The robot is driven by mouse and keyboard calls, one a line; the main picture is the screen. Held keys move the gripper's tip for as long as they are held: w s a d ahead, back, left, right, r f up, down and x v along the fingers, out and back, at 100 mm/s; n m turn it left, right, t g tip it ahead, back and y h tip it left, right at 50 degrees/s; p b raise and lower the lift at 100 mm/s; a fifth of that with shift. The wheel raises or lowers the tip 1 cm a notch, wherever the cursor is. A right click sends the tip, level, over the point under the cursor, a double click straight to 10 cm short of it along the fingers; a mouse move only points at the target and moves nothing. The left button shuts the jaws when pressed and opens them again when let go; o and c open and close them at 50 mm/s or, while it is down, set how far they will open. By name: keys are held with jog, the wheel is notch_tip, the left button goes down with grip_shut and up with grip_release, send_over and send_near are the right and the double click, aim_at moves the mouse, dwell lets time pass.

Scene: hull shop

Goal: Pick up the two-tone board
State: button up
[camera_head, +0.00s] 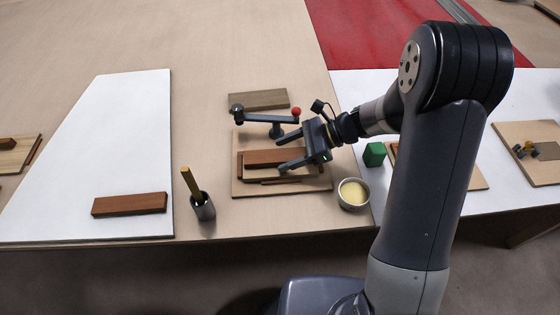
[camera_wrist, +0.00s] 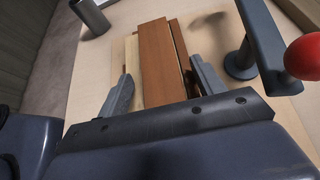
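The two-tone board (camera_head: 268,158), seemingly the red-brown piece with paler wood along it, lies on a light plywood base (camera_head: 245,191) near the middle of the bench. In the wrist view the fingers of my gripper (camera_wrist: 162,82) are spread, one on each side of the wood. A gap shows at the left finger; whether the right finger touches cannot be told. Part of the board's near end is hidden by my gripper.
A grey lever with a red ball (camera_head: 296,111) stands close behind my gripper. A cup holding a yellow stick (camera_head: 203,208) is at the left, a bowl (camera_head: 353,194) and green block (camera_head: 374,154) at the right. A brown board (camera_head: 130,204) lies on the white sheet.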

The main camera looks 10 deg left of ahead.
jog(key=c, duration=1.1)
